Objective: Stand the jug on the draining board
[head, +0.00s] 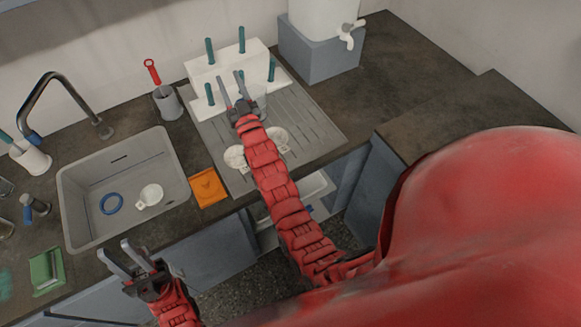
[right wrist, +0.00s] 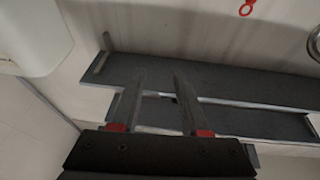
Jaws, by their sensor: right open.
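A clear, see-through vessel that looks like the jug (head: 259,97) stands on the grooved grey draining board (head: 318,130), in front of the white peg rack. My right gripper (head: 231,80) is open, just left of the vessel, with its fingers in front of the rack; I cannot tell if they touch anything. Nothing shows between its fingers in the right wrist view (right wrist: 159,77). My right arm crosses the board and hides part of it. My left gripper (head: 123,252) is open and empty at the counter's front edge, below the sink.
The white rack (head: 230,70) has several teal pegs. Two small white items (head: 235,157) (head: 278,139) lie on the board beside my arm. The sink (head: 127,172) holds a blue ring (head: 111,204) and a white cup (head: 150,195). A grey holder (head: 167,104) and orange cloth (head: 207,187) are near.

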